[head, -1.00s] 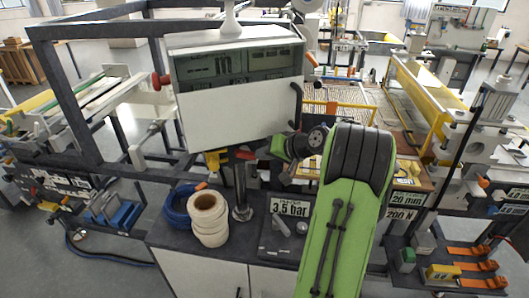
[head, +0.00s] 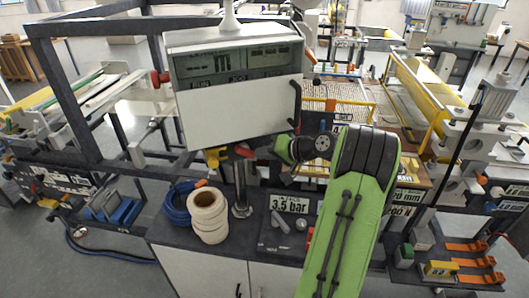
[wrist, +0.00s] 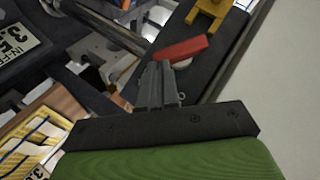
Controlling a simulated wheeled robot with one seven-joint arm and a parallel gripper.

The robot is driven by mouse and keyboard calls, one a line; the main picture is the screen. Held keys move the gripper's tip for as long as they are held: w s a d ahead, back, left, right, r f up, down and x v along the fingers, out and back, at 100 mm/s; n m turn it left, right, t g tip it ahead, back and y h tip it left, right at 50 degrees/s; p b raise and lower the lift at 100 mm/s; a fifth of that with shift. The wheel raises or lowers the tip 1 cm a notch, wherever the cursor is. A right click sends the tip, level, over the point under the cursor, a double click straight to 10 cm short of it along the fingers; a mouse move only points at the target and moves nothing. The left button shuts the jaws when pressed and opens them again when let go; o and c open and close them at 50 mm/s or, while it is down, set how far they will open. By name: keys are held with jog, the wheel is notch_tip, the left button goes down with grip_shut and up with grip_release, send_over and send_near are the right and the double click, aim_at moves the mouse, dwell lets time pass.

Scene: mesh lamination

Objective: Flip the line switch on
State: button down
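The line switch appears to be the red lever under the control box. In the wrist view the red lever (wrist: 181,49) lies just beyond my fingertips, beside a dark bar. In the head view the lever (head: 244,151) shows small below the box's lower edge. My gripper (wrist: 158,70) has its grey fingers close together, with nothing visible between them. The fingertips are at or very near the lever; I cannot tell whether they touch. In the head view my fingers are mostly hidden behind my green wrist.
The control box (head: 236,114) hangs just above the lever. A yellow bracket (wrist: 207,16) is beyond it. Below, the dark bench carries a metal post (head: 241,190), white tape rolls (head: 208,217), a blue coil (head: 177,205) and a 3.5 bar sign (head: 289,204).

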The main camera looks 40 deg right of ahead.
jog(key=shift+f+y, duration=0.25)
jog(key=shift+y, duration=0.05)
jog(key=shift+w+a+f+b, duration=0.1)
jog(key=shift+a+f+b, duration=0.05)
jog(key=shift+f+b, duration=0.7)
dwell(0.7)
jog(key=shift+w+a+f+b, duration=0.15)
jog(key=shift+a+f+b, duration=0.15)
jog(key=shift+f, duration=0.35)
dwell(0.6)
